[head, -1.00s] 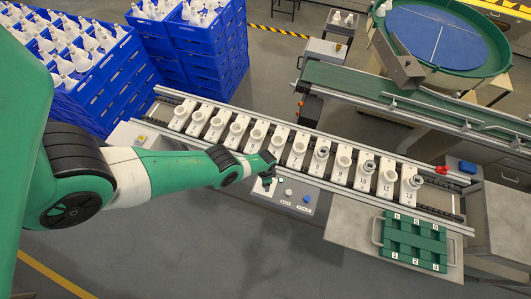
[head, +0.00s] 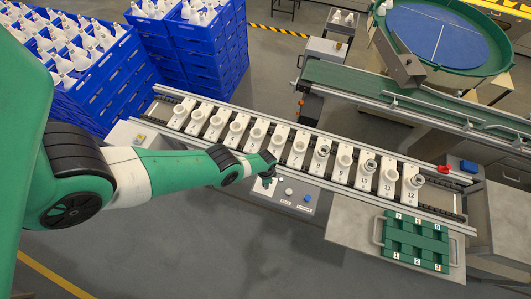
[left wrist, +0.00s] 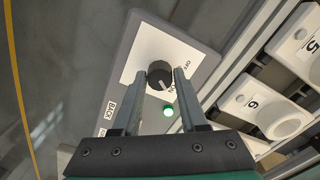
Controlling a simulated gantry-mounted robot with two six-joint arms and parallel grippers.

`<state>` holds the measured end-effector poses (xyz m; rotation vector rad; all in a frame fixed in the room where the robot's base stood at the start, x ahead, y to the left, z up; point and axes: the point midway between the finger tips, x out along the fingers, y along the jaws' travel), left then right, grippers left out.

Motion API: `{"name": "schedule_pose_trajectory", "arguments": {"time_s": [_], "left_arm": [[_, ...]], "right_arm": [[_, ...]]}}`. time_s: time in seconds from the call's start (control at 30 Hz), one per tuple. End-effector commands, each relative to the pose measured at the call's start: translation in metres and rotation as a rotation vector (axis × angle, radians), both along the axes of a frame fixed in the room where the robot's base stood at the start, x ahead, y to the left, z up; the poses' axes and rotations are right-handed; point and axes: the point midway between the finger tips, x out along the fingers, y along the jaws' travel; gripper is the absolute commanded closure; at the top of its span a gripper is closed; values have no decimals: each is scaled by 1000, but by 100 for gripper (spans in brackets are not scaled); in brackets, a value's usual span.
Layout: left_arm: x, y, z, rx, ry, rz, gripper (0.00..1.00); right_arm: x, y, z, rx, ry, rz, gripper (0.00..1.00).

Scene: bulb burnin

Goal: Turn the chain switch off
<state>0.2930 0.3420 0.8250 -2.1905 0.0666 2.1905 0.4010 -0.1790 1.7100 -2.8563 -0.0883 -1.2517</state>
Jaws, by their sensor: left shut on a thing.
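The chain switch is a dark round knob (left wrist: 160,76) with a pale pointer line, on a light plate marked OFF and ON. In the left wrist view the pointer line is toward the ON label. A green lamp (left wrist: 168,111) beside it glows. My left gripper (left wrist: 164,75) is shut on the knob, one finger on each side. In the head view my left gripper (head: 267,180) is at the left part of the control panel (head: 310,209) and mostly hides the knob. My right gripper is not in view.
A row of numbered white holders (head: 298,143) stands on the conveyor just behind the panel. A white button (head: 289,191) and a blue button (head: 307,198) are to the right. A green tray (head: 415,242) lies on the side table. Blue crates (head: 95,85) stand at the back left.

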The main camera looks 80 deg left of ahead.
Motion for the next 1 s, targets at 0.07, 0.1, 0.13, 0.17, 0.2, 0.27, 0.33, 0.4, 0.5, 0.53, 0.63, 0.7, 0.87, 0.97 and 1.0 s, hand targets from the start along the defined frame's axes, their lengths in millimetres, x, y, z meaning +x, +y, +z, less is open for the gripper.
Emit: {"name": "schedule_pose_trajectory", "arguments": {"time_s": [0.07, 0.1, 0.13, 0.17, 0.2, 0.27, 0.33, 0.4, 0.5, 0.53, 0.63, 0.7, 0.87, 0.97, 1.0], "left_arm": [[0, 0, 0, 0, 0, 6, 100], [0, 0, 0, 0, 0, 12, 100], [0, 0, 0, 0, 0, 18, 100], [0, 0, 0, 0, 0, 25, 100], [0, 0, 0, 0, 0, 36, 100], [0, 0, 0, 1, -1, 59, 100], [0, 0, -1, 0, -1, 93, 100], [-1, 0, -1, 0, 0, 135, 100], [0, 0, -1, 1, -1, 209, 100], [0, 0, -1, 1, -1, 234, 100], [-1, 0, -1, 0, 0, 324, 100], [0, 0, -1, 0, -1, 390, 100], [0, 0, -1, 0, -1, 543, 100], [0, 0, -1, 0, 0, 638, 100], [-1, 0, -1, 0, 0, 675, 100]], "right_arm": [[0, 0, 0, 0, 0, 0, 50], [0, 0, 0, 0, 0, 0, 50], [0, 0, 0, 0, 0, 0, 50], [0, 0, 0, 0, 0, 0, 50], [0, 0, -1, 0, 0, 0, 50], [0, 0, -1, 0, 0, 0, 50], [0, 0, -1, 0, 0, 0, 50], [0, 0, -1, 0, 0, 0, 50], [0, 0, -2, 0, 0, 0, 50], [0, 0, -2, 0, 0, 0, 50], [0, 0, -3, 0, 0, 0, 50], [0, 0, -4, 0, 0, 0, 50], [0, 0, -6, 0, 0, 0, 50], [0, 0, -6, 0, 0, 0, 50], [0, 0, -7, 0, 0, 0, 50]]}}
